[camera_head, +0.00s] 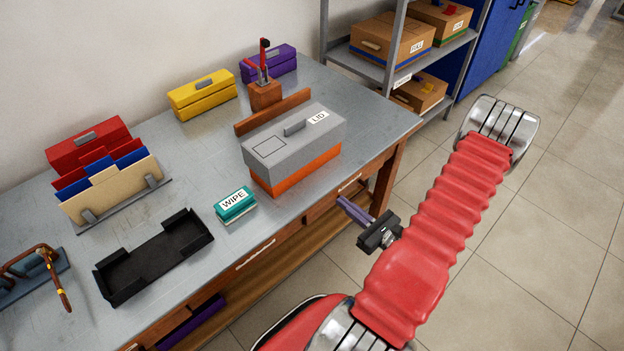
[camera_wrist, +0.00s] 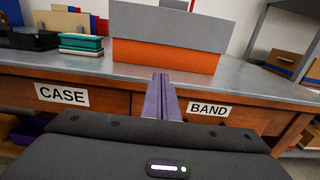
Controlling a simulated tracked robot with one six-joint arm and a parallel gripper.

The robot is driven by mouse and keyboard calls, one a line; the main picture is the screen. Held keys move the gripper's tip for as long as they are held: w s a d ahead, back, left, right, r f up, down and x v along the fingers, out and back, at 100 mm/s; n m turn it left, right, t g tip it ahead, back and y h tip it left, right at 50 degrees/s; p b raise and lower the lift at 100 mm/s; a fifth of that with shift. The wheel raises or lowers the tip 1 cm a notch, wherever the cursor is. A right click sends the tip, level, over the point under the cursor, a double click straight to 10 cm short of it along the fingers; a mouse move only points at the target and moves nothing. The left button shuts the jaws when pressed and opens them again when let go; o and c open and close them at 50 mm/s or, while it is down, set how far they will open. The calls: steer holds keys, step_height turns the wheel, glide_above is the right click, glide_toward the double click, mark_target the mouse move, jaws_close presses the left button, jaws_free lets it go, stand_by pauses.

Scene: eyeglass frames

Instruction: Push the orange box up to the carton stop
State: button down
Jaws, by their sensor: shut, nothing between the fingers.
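The orange box (camera_head: 298,169) stands on the workbench under a grey lid marked LID (camera_head: 293,136). In the wrist view its orange side (camera_wrist: 166,56) faces me, ahead of my fingers. A long low brown bar (camera_head: 273,111) stands just behind the box, partly hidden by the lid; it looks like the carton stop. My gripper (camera_head: 342,201) has purple fingers, shut and empty, outside the bench's front edge and apart from the box. In the wrist view the closed fingers (camera_wrist: 161,79) point toward the box's lower edge.
A teal WIPE block (camera_head: 235,203) lies left of the box. A black tray (camera_head: 154,256) is farther left. A brown block with a red-handled tool (camera_head: 265,95), a yellow case (camera_head: 202,94) and a purple case (camera_head: 268,62) stand behind. Shelving (camera_head: 373,72) is beyond the bench's end.

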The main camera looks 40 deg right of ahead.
mark_target(306, 172)
steer(key=shift+w, duration=0.1)
steer(key=shift+w+a, duration=0.2)
steer(key=shift+w, duration=6.75)
steer(key=shift+d, duration=0.1)
